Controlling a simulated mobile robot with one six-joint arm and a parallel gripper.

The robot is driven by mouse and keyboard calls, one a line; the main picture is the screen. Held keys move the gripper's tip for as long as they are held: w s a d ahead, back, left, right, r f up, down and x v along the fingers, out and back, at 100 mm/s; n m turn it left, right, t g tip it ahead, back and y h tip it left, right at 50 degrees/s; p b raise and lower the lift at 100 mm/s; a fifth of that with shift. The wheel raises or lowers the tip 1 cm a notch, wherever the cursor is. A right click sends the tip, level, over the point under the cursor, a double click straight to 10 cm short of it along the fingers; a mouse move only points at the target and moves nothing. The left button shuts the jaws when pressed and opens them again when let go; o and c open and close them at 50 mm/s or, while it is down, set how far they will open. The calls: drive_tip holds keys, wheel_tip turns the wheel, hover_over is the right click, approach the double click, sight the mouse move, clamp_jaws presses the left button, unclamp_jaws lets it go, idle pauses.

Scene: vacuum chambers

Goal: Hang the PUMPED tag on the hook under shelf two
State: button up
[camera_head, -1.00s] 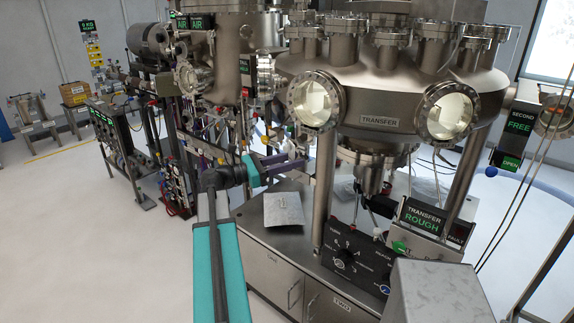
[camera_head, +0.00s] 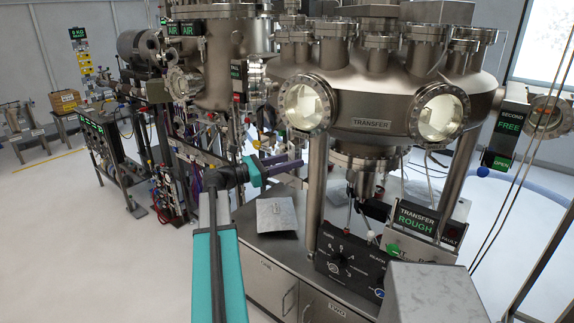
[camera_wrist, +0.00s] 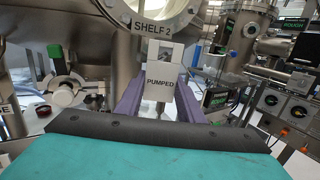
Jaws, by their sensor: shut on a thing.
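The white PUMPED tag (camera_wrist: 160,79) is upright between the two purple fingers of my gripper (camera_wrist: 159,92) in the wrist view, its lettering facing the camera. The fingers are shut on it. The SHELF 2 label (camera_wrist: 152,27) is just above, on the rim of a round port. A pale grey piece with a dark mark shows between label and lettering; I cannot tell whether it is the tag's top or part of the hook. In the head view my gripper (camera_head: 285,167) reaches right, below the chambers; the tag cannot be made out there.
The TRANSFER chamber (camera_head: 372,124) and its steel legs stand right of my gripper. A black knob panel (camera_head: 349,262) and the ROUGH sign (camera_head: 416,222) are at right. Open floor lies left.

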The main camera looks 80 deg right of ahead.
drive_tip(key=shift+s+d+f, duration=0.1)
drive_tip(key=shift+s+d, duration=0.3)
drive_tip(key=shift+d, duration=0.35)
drive_tip(key=shift+s+d+f, duration=0.25)
drive_tip(key=shift+d+f, duration=0.15)
idle(0.4)
drive_tip(key=o, duration=1)
drive_tip(key=b+v, duration=0.3)
drive_tip(key=v, duration=1)
drive_tip(key=shift+w+a+b, duration=0.2)
drive_tip(key=shift+w+b, duration=0.1)
drive_tip(key=shift+w, duration=0.05)
drive_tip(key=shift+f, duration=0.1)
